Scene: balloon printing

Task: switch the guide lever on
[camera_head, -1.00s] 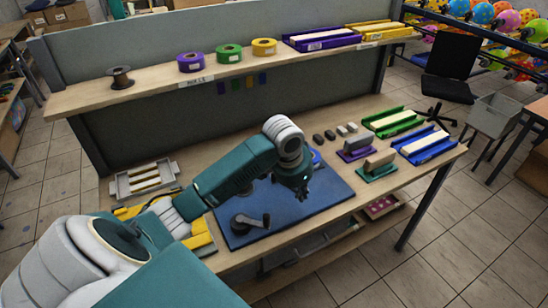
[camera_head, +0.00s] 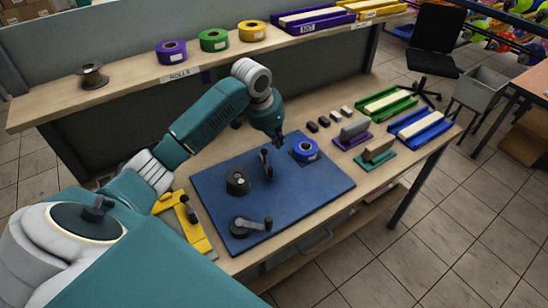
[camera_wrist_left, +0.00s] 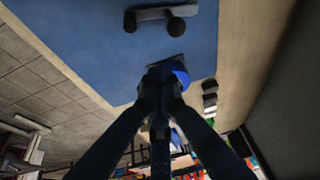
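The blue mat (camera_head: 310,195) lies on the workbench. A dark lever (camera_head: 266,162) stands upright near its back middle; it looks like the guide lever. My left gripper (camera_head: 279,138) is just behind and above it, pointing down, apparently apart from it. In the left wrist view, my left gripper's fingers (camera_wrist_left: 160,84) come together at the tips with nothing clearly held. A grey bar with dark round ends (camera_wrist_left: 155,14) lies beyond them in that view. My right gripper is not in view.
A crank (camera_head: 252,225) and a black round holder (camera_head: 238,182) stand on the mat's left part. Stamps (camera_head: 355,128) and blue (camera_head: 420,127) and green trays (camera_head: 388,104) lie to the right. A shelf (camera_head: 130,93) with rolls runs behind. The mat's front right is clear.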

